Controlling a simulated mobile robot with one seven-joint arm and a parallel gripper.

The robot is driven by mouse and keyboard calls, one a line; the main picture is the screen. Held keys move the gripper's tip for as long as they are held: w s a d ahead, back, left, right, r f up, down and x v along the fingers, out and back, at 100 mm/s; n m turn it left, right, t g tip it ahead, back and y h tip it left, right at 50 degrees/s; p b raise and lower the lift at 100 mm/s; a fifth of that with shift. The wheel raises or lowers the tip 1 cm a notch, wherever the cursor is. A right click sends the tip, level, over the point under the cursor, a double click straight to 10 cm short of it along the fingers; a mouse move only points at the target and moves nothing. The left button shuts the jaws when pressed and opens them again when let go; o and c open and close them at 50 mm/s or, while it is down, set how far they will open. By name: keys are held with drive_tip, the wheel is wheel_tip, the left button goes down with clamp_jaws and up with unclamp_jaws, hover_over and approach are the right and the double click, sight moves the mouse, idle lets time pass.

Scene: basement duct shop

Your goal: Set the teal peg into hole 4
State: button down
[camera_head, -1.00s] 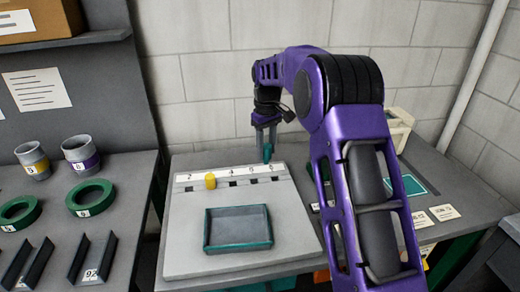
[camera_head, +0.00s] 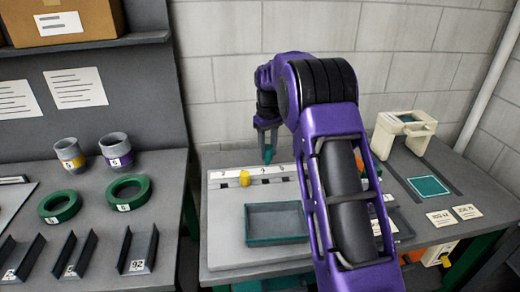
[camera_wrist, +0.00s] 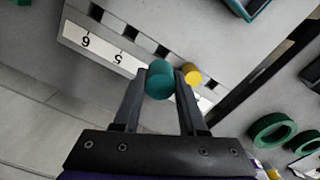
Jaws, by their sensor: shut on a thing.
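My gripper (camera_head: 267,146) is shut on the teal peg (camera_head: 267,155) and holds it upright at the back of the grey board (camera_head: 225,235), right of the yellow peg (camera_head: 245,178). In the wrist view, the teal peg (camera_wrist: 159,82) is between the fingertips (camera_wrist: 160,82) and covers part of the white number strip (camera_wrist: 100,50), where 6 and 5 show. A dark square hole (camera_wrist: 164,51) beside the peg is open, one place from the yellow peg (camera_wrist: 193,75). It follows the hole by the 5, so it looks like hole 4; its number is hidden.
A teal-edged tray (camera_head: 275,239) lies on the board in front of the holes. Green rings (camera_head: 60,206) and cups (camera_head: 116,150) stand on the left bench. A cream device (camera_head: 405,130) stands at right. My arm hides part of the bench.

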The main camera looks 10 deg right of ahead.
sight(266, 164)
drive_tip(key=shift+a+f, duration=0.1)
drive_tip(key=shift+a, duration=0.1)
drive_tip(key=shift+f+b, duration=0.7)
drive_tip(key=shift+f, duration=1.95)
drive_tip(key=shift+f, duration=0.1)
drive_tip(key=shift+f+b, duration=0.8)
drive_tip(key=shift+f, duration=1.1)
drive_tip(key=shift+f, duration=0.1)
drive_tip(key=shift+c, duration=1.9)
unclamp_jaws()
wheel_tip(266, 164, up, 18)
drive_tip(key=shift+f+p, duration=0.25)
drive_tip(key=shift+p, duration=0.6)
